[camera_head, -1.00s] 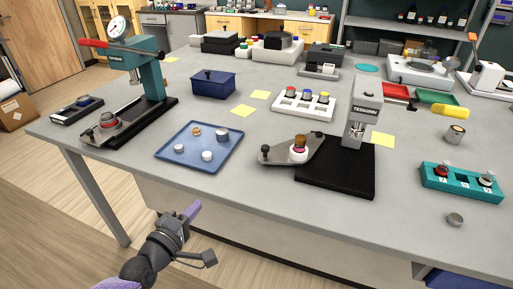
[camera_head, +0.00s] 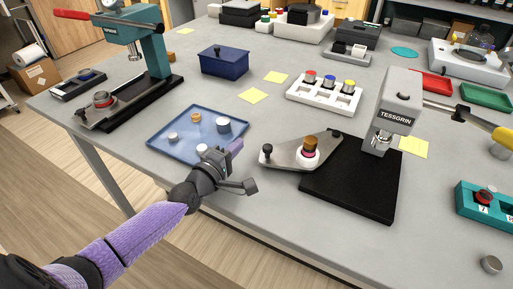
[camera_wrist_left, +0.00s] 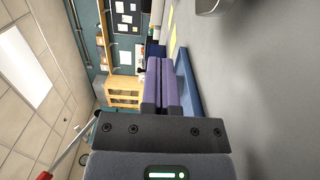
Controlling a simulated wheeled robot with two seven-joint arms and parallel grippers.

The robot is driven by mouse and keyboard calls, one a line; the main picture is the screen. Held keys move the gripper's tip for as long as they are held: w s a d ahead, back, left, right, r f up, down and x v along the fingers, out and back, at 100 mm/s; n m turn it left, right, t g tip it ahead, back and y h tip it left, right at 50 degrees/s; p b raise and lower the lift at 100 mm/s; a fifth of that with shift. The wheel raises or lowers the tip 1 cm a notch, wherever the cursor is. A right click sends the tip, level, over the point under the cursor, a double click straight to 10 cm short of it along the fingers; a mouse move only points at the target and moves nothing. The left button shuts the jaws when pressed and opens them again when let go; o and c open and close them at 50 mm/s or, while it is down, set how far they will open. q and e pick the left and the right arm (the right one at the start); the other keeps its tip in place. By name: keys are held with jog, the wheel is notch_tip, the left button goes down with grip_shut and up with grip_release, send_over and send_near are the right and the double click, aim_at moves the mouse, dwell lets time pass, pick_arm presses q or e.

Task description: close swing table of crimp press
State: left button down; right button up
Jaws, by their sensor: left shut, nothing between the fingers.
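The crimp press (camera_head: 396,112), grey and marked TESSGRIN, stands on a black base (camera_head: 352,183) at the right of the head view, with a yellow-ended lever. Its grey swing table (camera_head: 281,156) is swung out to the left of the base. It carries a black knob (camera_head: 267,150) at its left end and a white holder with a brown-topped vial (camera_head: 309,148). My left gripper (camera_head: 236,148) is shut and empty, left of the knob and apart from it, over the blue tray's right corner. Its closed purple fingers show in the left wrist view (camera_wrist_left: 160,84). My right gripper is out of view.
A blue tray (camera_head: 163,147) with several small caps lies left of the press. A white rack (camera_head: 318,99) with coloured caps stands behind the swing table. A teal press (camera_head: 153,50) stands at the left, and a teal block (camera_head: 482,207) at the right. Bare table lies in front.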

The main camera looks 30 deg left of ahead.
pick_arm(q)
jog(key=w, duration=0.2)
jog(key=w+b, duration=0.1)
jog(key=shift+w+d+f, duration=0.15)
jog(key=shift+w+d, duration=0.05)
jog(key=shift+w, duration=0.2)
jog(key=d+p, duration=0.1)
jog(key=s+d+p, duration=0.1)
jog(key=d, duration=0.1)
jog(key=shift+s+d+r+p, duration=0.1)
jog(key=shift+s+r+p, duration=0.2)
jog(key=shift+s+p, duration=0.1)
jog(key=shift+d+f, duration=0.15)
jog(key=shift+d, duration=0.05)
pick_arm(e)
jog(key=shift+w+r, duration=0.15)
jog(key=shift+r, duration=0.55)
pick_arm(q)
jog(key=shift+s, duration=0.15)
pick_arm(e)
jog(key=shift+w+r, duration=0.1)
